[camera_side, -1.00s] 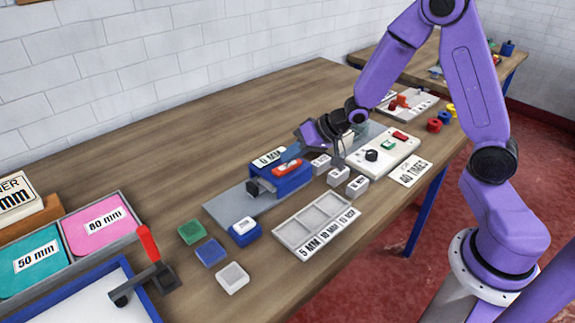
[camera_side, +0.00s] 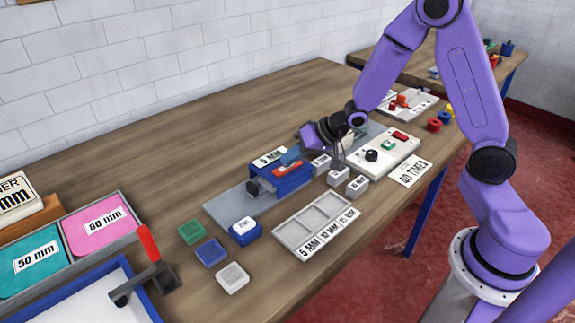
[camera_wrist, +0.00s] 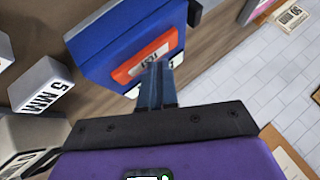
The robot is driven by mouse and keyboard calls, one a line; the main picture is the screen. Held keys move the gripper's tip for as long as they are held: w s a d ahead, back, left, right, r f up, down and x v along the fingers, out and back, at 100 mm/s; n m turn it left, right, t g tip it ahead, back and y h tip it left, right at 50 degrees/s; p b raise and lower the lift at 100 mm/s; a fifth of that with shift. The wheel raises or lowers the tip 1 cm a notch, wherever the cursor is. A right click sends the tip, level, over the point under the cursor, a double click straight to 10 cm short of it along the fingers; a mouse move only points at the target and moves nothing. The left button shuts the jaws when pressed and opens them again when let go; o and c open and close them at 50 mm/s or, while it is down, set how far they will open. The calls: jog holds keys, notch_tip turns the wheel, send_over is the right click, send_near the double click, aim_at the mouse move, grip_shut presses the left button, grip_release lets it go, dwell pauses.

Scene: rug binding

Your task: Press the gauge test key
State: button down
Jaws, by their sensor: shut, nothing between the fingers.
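The blue gauge block (camera_side: 292,183) stands on a grey plate and carries a white number label (camera_side: 269,157). The red test key (camera_side: 287,166) is on its top, partly hidden in the side view. In the wrist view the red key (camera_wrist: 140,64) with a small white label lies on the blue gauge (camera_wrist: 105,45). My gripper (camera_wrist: 155,72) is shut and empty. Its fingertips overlap the lower edge of the key in that view; I cannot tell whether they touch it. In the side view my gripper (camera_side: 302,150) is just right of the key.
Small white blocks (camera_side: 337,176) stand close to the right of the gauge. A white control panel (camera_side: 383,153) with knobs lies beyond them. A grey sorting tray (camera_side: 292,233) is in front. A red-handled lever (camera_side: 148,243) stands at the left. The table behind the gauge is clear.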

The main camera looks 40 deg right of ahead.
aim_at(292, 167)
jog(key=shift+r, duration=0.1)
dwell(0.3)
jog(key=shift+r, duration=0.75)
jog(key=shift+r, duration=2.5)
jog(key=shift+s, duration=0.1)
jog(key=s+r+n+g+h, duration=0.1)
jog(key=s+n, duration=0.6)
jog(key=s, duration=0.9)
jog(key=s+r+n+g+h, duration=0.1)
jog(key=s+n+g+h, duration=0.3)
jog(key=s, duration=1.2)
jog(key=n+g, duration=0.2)
jog(key=n, duration=0.1)
jog(key=shift+r, duration=0.2)
